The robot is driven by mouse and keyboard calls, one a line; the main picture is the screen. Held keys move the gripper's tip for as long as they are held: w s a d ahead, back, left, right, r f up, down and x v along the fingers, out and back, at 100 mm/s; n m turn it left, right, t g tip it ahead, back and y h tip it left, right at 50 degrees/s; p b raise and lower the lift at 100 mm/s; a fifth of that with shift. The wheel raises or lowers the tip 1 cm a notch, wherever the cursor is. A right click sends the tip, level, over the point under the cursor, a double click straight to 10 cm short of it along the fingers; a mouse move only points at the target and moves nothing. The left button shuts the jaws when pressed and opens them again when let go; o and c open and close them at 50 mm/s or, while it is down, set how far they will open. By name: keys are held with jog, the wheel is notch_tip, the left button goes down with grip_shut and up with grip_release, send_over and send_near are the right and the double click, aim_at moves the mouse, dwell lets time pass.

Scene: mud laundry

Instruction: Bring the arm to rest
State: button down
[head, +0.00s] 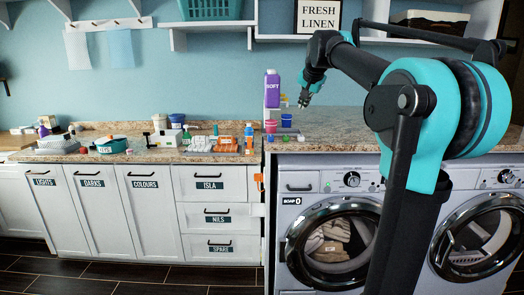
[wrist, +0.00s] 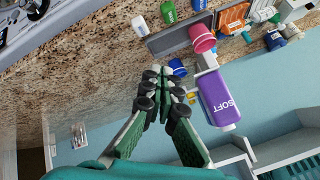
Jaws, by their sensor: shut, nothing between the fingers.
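My gripper (head: 304,99) hangs in the head view at the end of my raised arm, above the granite counter over the washing machines. It is just right of the purple SOFT bottle (head: 272,90), apart from it as far as I can tell. In the wrist view my gripper (wrist: 162,71) has its fingertips together with nothing between them. The purple bottle also shows there (wrist: 217,100), right of the fingers, with a pink cup (wrist: 201,38) above it.
A blue cup (head: 287,121) stands near the bottle. The left counter (head: 205,158) is crowded with bottles, boxes and a teal-rimmed item. Two washing machines (head: 300,236) stand below. A wall shelf (head: 215,24) holds a teal basket (head: 209,9). The right counter (head: 345,125) looks mostly bare.

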jog(key=s+d+f+n+g, duration=0.1)
jog(key=s+f, duration=0.4)
jog(key=f, duration=0.3)
jog(key=s+f+n, duration=0.2)
jog(key=s+f, duration=0.3)
jog(key=f, duration=0.4)
jog(key=s+d+f+n+g, duration=0.1)
jog(key=s+f, duration=0.5)
jog(key=f, duration=0.2)
jog(key=s+d+f+n+g, duration=0.1)
jog(key=s+f+n+g, duration=0.1)
jog(key=s+f, duration=1.8)
jog(key=s+n, duration=0.1)
jog(key=s, duration=0.1)
jog(key=shift+s+d+f+h, duration=0.2)
jog(key=shift+s+h, duration=0.2)
jog(key=c, duration=2.2)
grip_release()
